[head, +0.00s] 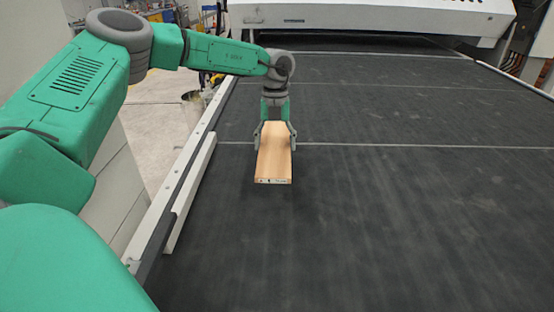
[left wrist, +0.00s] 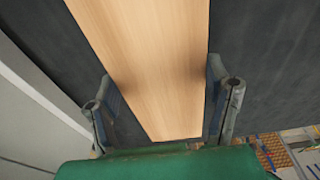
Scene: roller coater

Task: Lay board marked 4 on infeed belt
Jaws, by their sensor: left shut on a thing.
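A light wooden board (head: 274,155) is held over the dark infeed belt (head: 370,220), left of the belt's middle. My left gripper (head: 275,143) is shut on the board, with one finger on each long side. The board's near end shows small dark marks, too small to read. A shadow lies on the belt below it; I cannot tell how large the gap is. In the left wrist view the board (left wrist: 150,60) runs between the two fingers (left wrist: 163,105). My right gripper is not in view.
A pale side rail (head: 190,195) runs along the belt's left edge. The white machine housing (head: 370,18) spans the far end of the belt. The belt to the right and in front of the board is bare.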

